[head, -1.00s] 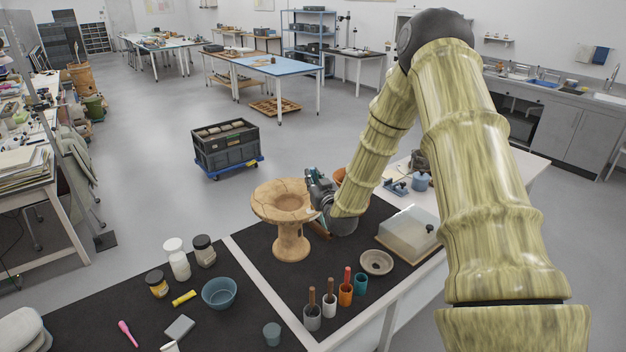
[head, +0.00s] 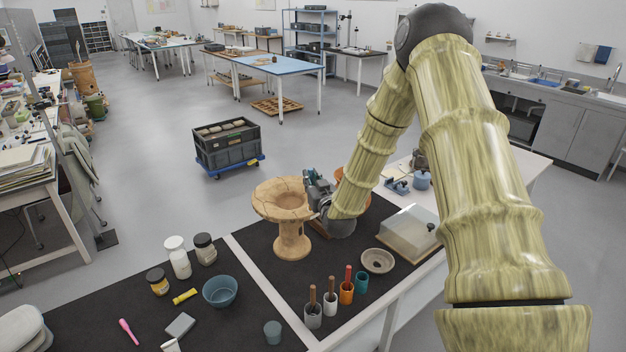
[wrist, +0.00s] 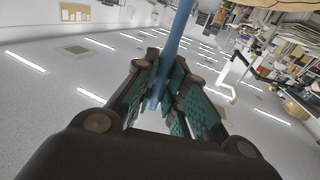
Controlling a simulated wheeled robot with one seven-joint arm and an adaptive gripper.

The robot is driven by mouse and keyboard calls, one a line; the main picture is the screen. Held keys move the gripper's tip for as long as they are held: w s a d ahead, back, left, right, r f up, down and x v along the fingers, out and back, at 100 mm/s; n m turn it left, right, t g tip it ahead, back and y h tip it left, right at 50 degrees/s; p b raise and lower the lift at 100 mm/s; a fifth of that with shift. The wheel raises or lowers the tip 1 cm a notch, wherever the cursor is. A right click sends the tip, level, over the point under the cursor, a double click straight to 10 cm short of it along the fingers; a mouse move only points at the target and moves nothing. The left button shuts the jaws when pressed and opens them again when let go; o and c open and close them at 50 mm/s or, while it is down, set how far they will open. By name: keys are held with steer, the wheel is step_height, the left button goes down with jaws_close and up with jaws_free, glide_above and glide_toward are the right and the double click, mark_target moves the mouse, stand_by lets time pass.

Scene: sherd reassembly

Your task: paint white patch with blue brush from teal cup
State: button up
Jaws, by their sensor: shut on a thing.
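My gripper (head: 311,196) is at the right side of a tan clay vessel (head: 291,243) with a wide bowl on a foot. In the wrist view my gripper (wrist: 160,95) is shut on the blue brush (wrist: 180,30), whose blue shaft runs up between the teal-padded fingers. The brush tip is not clear in either view. The teal cup (head: 362,283) stands on the dark mat, with no brush seen in it. I cannot make out the white patch; the vessel's right side is partly hidden by my gripper.
Grey (head: 313,317), white (head: 330,304) and orange (head: 346,292) cups with brushes stand in front of the vessel. A shallow dish (head: 377,261) and clear-lidded box (head: 408,232) lie to the right. A blue bowl (head: 220,291) and several jars are at left.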

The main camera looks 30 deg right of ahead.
steer(key=shift+s+a, duration=0.1)
steer(key=shift+a, duration=0.15)
steer(key=shift+w+d, duration=0.25)
steer(key=shift+d, duration=0.65)
steer(key=shift+a+b, duration=0.1)
steer(key=shift+b, duration=0.2)
steer(key=shift+w+a, duration=0.2)
steer(key=shift+a, duration=0.6)
steer(key=shift+d, duration=0.1)
